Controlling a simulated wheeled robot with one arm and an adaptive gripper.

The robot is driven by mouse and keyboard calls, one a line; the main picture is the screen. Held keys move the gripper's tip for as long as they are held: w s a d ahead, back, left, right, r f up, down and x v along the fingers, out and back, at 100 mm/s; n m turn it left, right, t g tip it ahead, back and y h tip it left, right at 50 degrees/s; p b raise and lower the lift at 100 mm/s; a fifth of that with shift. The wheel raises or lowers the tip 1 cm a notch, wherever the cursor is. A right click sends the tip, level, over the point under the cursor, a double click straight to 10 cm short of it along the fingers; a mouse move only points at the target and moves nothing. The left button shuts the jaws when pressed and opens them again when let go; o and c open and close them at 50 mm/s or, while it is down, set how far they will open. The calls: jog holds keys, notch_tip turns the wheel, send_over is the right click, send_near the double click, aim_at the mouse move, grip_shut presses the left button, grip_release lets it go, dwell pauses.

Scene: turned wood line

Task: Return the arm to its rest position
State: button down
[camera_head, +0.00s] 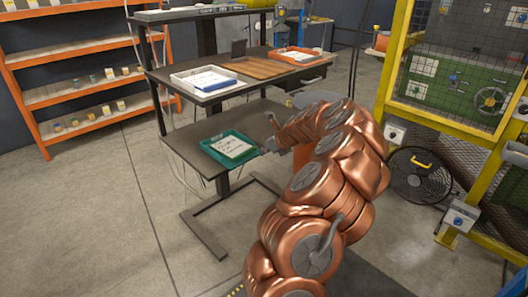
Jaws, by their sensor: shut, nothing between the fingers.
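My copper-coloured arm (325,190) rises from the bottom centre and bends over to the left at its top. My gripper (268,146) is at the arm's far end, small and dark in this view. It is shut with nothing in it. It appears close to the right side of the green tray (211,151) on the lower dark table (190,150); the exact gap between them cannot be told. My arm hides part of the floor and the right end of that table.
An orange shelf rack (42,142) stands at left. A black fan (414,190) and a yellow-framed cage (388,75) stand at right. Front-left floor is clear.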

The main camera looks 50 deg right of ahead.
dwell(0.4)
